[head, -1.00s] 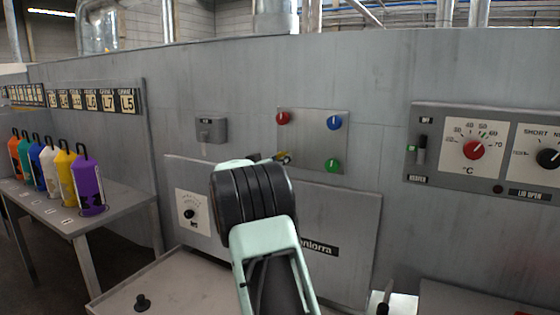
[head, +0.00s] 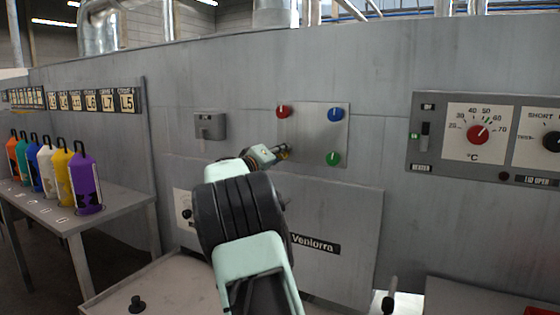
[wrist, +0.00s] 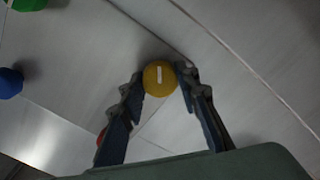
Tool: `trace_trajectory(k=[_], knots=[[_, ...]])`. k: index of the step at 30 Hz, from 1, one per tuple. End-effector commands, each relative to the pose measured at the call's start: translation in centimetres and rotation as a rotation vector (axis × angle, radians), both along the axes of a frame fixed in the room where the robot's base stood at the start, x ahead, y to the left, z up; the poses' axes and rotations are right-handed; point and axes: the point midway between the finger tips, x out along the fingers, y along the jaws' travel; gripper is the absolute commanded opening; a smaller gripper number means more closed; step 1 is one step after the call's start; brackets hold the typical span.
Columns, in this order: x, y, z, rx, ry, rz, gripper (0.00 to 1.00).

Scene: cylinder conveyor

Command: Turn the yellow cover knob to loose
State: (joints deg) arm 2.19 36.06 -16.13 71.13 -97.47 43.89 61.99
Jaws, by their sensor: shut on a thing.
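The yellow cover knob (wrist: 159,78) shows in the wrist view as a round yellow disc with a short white mark running nearly up and down. My gripper (wrist: 160,82) has one finger on each side of it, and the fingertips are shut on the knob. In the head view my gripper (head: 282,152) reaches the lower left of the square panel (head: 312,128). The knob is mostly hidden there, with a little yellow showing at the fingertips.
The panel also bears a red knob (head: 284,111), a blue knob (head: 335,114) and a green knob (head: 333,158), close to my gripper. A grey box (head: 210,125) is on the wall to the left. Several coloured bottles (head: 86,182) stand on the left table.

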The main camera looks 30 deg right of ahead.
Motion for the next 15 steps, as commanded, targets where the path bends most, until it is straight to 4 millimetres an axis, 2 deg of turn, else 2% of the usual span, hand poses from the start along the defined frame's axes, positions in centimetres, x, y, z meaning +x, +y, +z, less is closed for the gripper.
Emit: trace_trajectory(k=[15], knots=[[0.05,0.09,0.05,-0.25,0.425,0.001,0.05]])
